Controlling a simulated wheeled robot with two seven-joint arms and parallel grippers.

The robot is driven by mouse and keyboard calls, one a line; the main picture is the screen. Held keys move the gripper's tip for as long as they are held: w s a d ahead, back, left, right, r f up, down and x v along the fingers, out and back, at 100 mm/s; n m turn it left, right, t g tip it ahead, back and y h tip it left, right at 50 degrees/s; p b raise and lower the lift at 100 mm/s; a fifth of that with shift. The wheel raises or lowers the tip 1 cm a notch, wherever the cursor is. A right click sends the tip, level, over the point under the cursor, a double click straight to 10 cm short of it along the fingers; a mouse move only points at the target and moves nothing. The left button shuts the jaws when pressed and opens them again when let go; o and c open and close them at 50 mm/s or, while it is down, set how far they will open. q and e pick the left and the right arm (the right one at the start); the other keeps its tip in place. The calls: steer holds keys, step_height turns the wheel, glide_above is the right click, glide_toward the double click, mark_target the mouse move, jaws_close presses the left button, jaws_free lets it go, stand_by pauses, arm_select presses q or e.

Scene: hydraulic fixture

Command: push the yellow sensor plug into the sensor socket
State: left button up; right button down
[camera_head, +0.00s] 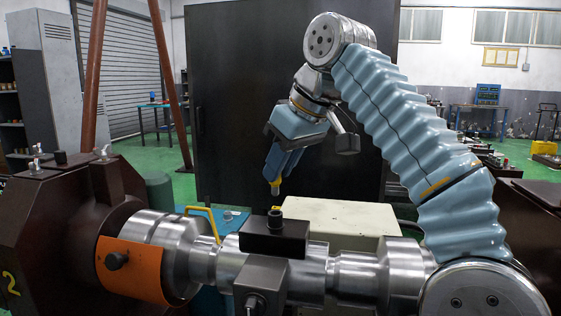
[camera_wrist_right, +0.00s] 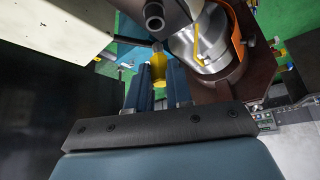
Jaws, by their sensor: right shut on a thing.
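The yellow sensor plug (camera_head: 275,187) is in the fingertips of my right gripper (camera_head: 274,180), which point down in the head view. The wrist view also shows the plug (camera_wrist_right: 159,70) between the two blue fingers (camera_wrist_right: 160,88). My right gripper is shut on it. In the wrist view a dark tube with a round opening (camera_wrist_right: 154,18) shows beyond the plug. My left gripper is not visible.
The steel shaft (camera_head: 345,280) runs across the front, with an orange band (camera_head: 130,270) and a yellow handle (camera_head: 203,220) at left. A cream box (camera_head: 340,222) stands behind it. A dark brown housing (camera_head: 45,225) stands at left. A tall dark panel (camera_head: 235,90) rises behind my right arm.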

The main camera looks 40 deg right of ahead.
steer(key=shift+f+b, duration=0.45)
steer(key=shift+f, duration=0.55)
steer(key=shift+f+b, duration=1.35)
steer(key=shift+f, duration=0.45)
steer(key=c, duration=0.9)
jaws_free()
steer(key=shift+c, duration=0.2)
steer(key=p+v, duration=0.6)
steer(key=v, duration=0.7)
steer(key=shift+s+r, duration=0.15)
steer(key=shift+r, duration=0.25)
